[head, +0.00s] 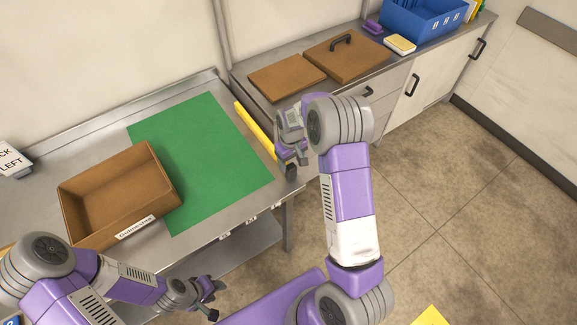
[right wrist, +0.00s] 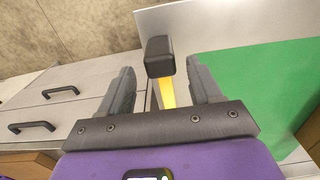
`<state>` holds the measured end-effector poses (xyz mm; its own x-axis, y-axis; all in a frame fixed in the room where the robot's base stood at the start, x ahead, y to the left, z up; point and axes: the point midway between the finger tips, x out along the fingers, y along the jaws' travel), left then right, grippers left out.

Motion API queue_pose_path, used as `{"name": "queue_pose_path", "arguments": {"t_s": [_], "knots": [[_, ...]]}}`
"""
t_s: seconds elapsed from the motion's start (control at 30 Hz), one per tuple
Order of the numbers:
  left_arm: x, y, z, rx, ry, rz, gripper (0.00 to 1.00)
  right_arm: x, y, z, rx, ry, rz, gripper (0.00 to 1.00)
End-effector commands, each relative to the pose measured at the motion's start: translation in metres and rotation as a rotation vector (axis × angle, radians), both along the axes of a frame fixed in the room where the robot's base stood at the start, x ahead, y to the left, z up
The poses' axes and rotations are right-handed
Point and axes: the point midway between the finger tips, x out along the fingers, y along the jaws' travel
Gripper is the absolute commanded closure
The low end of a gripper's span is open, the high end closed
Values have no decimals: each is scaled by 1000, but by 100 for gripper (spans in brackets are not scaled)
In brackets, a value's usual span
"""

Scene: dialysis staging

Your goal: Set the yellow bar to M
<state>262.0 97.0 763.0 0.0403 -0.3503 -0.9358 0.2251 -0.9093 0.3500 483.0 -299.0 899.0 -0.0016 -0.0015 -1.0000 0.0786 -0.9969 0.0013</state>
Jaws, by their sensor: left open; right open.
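The yellow bar (head: 256,130) lies along the right edge of the green mat (head: 200,150) on the steel table. In the right wrist view the bar (right wrist: 167,94) ends in a black knob (right wrist: 160,56). My right gripper (head: 291,168) is open above the bar's near end, and its fingers stand on either side of the bar and knob in its wrist view. Whether they touch is unclear. Small white marks (head: 250,220) sit along the table's front edge, their letters too small to read. My left gripper (head: 215,299) is open and empty in front of the table.
A brown open box (head: 122,171) with a label stands at the mat's left. A side counter holds a flat brown board (head: 286,77), a brown lid with a handle (head: 345,58) and a blue bin (head: 420,20). The mat's middle is clear.

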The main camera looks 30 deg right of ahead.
Motion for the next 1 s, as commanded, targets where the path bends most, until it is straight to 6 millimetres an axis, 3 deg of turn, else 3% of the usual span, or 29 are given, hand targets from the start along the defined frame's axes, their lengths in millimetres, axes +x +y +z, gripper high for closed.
{"name": "queue_pose_path", "arguments": {"t_s": [0.1,0.3,0.67,1.0], "knots": [[-1,0,-3,0,1,0,57,-1,0,-22,1,3,-1,36],[0,0,-5,0,0,0,57,-1,0,-46,2,2,-1,36],[0,0,-5,0,0,0,57,0,1,-51,1,-1,0,36],[0,0,-5,0,0,0,57,0,1,-51,1,0,-1,87]]}}
